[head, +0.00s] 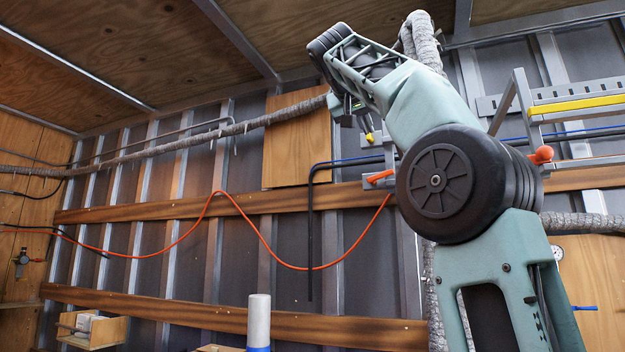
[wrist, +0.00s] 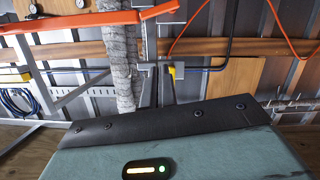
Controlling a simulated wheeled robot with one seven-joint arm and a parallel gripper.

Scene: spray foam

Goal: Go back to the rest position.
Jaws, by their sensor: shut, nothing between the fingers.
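My arm is raised and folded high on the right of the head view. My gripper (head: 369,136) hangs small below the wrist, with a yellow part near its end. In the wrist view, my gripper (wrist: 165,72) shows as narrow dark fingers beyond the green housing. The fingers are together, and nothing is held between them. The gripper is in the air in front of the ribbed wall.
An orange hose (head: 213,195) loops along the ribbed wall. A white cylinder with a blue base (head: 259,318) and a wooden box (head: 92,331) stand low in front. A metal rack with a yellow bar (head: 578,104) is at right. A wooden ceiling (head: 90,60) is above.

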